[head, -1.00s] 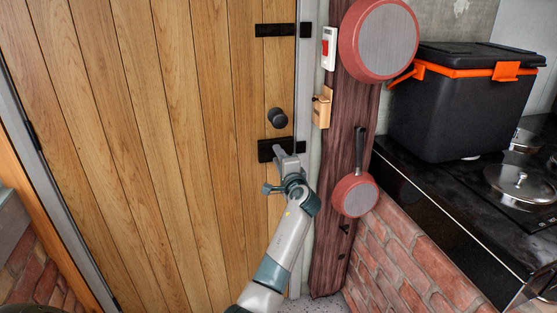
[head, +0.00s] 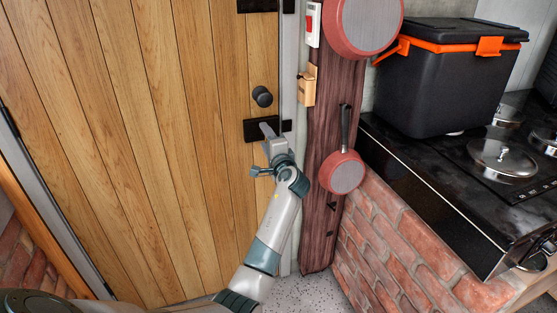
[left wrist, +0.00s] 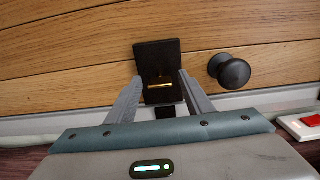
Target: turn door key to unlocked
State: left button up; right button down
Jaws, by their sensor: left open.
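The wooden door (head: 160,130) fills the left of the head view and looks closed. A black lock plate (head: 252,131) sits on it below a round black knob (head: 262,97). In the left wrist view the lock plate (left wrist: 155,58) has a thin brass-coloured key (left wrist: 160,85) lying across it, and the knob (left wrist: 229,70) is to its right. My left gripper (head: 268,130) reaches up to the plate. In the left wrist view its open fingers (left wrist: 158,85) stand either side of the key, with a gap. I cannot tell whether they touch the plate. My right gripper is not in view.
Red pans (head: 342,172) hang on a dark wooden post (head: 326,220) right of the door. A black box with orange trim (head: 440,85) stands on the counter by the stove. A brick wall (head: 405,235) is below. Speckled floor shows at the bottom.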

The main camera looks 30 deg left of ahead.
pick_arm(q)
jog(key=b+v, duration=0.1)
jog(key=v, duration=1.5)
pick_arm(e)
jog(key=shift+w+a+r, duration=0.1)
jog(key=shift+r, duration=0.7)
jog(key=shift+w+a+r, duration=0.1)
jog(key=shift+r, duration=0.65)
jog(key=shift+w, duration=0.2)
